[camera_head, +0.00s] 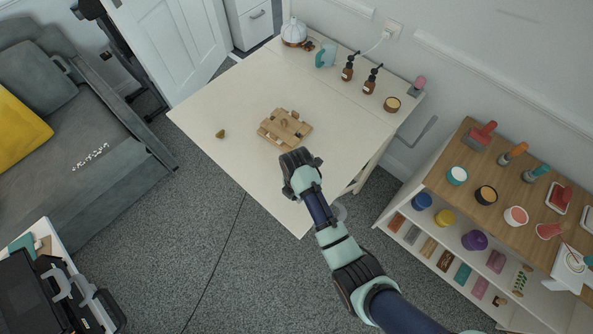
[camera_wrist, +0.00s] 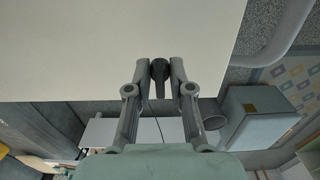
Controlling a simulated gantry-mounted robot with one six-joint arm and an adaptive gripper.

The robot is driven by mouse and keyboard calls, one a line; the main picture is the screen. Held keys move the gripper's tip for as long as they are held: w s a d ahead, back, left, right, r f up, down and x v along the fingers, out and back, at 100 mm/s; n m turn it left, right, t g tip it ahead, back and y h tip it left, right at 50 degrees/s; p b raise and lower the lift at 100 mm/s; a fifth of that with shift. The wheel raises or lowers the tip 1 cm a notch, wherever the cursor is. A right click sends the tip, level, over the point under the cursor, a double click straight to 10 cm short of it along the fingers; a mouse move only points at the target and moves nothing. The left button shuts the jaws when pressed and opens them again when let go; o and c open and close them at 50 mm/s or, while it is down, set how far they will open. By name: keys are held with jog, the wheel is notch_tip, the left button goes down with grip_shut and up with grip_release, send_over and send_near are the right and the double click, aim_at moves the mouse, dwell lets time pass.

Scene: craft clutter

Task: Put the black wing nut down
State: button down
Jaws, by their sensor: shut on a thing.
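My gripper (camera_head: 298,159) is over the near right part of the pale table (camera_head: 240,164) in the head view. In the wrist view my gripper (camera_wrist: 161,82) is shut on the black wing nut (camera_wrist: 159,70), which shows as a dark rounded shape between the fingertips. The pale tabletop (camera_wrist: 110,45) lies behind it in that view, with the table's edge close by. The wing nut is not visible in the head view. I cannot tell whether it touches the table.
A wooden slatted piece (camera_head: 272,132) lies on the table just beyond my gripper. A small brown object (camera_head: 220,134) lies to the left. Brown bottles (camera_head: 348,70) and a small jar (camera_head: 392,104) stand along the back. The table's front left is clear.

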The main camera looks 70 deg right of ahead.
notch_tip(320, 180, down, 3)
jog(key=shift+f, duration=0.2)
jog(key=shift+f+b, duration=0.1)
jog(key=shift+b, duration=0.2)
jog(key=c, duration=1)
grip_release()
jog(key=shift+c, duration=0.2)
notch_tip(320, 180, up, 12)
jog(key=p, duration=0.2)
jog(key=shift+p, duration=0.35)
